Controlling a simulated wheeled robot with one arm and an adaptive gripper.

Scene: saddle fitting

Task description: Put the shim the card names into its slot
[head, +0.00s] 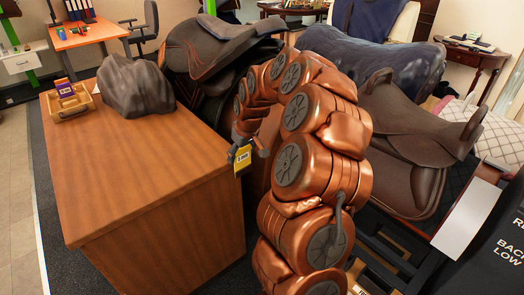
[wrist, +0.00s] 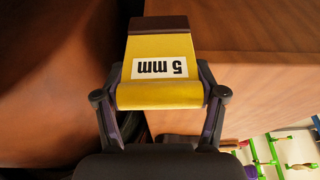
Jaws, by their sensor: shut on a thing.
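My gripper (head: 250,149) is shut on a yellow shim (head: 243,160), held beside the right edge of the wooden desk. In the wrist view, the shim (wrist: 160,92) sits between the two fingers; its white label reads "5 mm", upside down, and its far end is dark brown. A wooden tray (head: 72,112) on the desk's far left holds a purple and yellow piece (head: 65,89), its print too small to read. A small pale card-like thing (head: 97,89) stands partly hidden behind a grey lumpy form. No slot can be made out.
The desk (head: 140,165) has a clear front half. The grey lumpy form (head: 135,86) stands at its back. A dark saddle (head: 215,50) is behind my arm, and brown saddles (head: 425,120) stand to the right. An office chair (head: 145,35) is at the back.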

